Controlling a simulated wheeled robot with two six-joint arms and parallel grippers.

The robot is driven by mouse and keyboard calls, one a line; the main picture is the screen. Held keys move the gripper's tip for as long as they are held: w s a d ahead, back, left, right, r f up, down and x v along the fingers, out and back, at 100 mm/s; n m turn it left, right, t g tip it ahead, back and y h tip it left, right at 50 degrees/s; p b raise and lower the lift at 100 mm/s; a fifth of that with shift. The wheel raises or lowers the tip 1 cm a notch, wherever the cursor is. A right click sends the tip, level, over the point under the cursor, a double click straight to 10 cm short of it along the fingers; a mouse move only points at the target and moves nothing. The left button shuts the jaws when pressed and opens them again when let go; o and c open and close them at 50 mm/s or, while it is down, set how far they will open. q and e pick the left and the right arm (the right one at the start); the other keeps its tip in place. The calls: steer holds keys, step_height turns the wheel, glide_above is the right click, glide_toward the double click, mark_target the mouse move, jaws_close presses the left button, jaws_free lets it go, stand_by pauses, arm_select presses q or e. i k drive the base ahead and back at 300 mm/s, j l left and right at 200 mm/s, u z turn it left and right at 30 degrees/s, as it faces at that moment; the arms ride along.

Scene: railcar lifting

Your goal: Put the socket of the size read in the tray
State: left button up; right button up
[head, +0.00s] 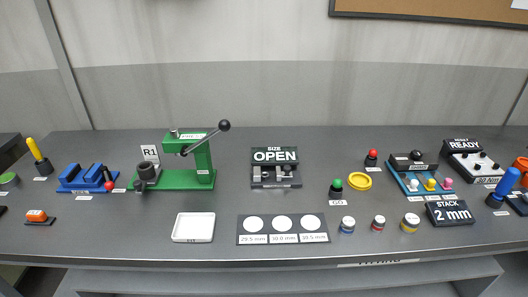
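The size gauge (275,168) stands mid-table, and its sign reads OPEN, with no number. A white tray (193,227) lies empty at the front, left of a dark card (283,229) with three white circles labelled 29.5, 30.0 and 30.5 mm. Three small banded cylinders stand right of the card: blue-banded (347,226), red-banded (378,224) and yellow-banded (410,223). I cannot tell whether these are the sockets. Neither of my grippers shows in the head view.
The front edge is clear.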

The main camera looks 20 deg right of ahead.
mark_target(348, 226)
steer(key=z, duration=1.25)
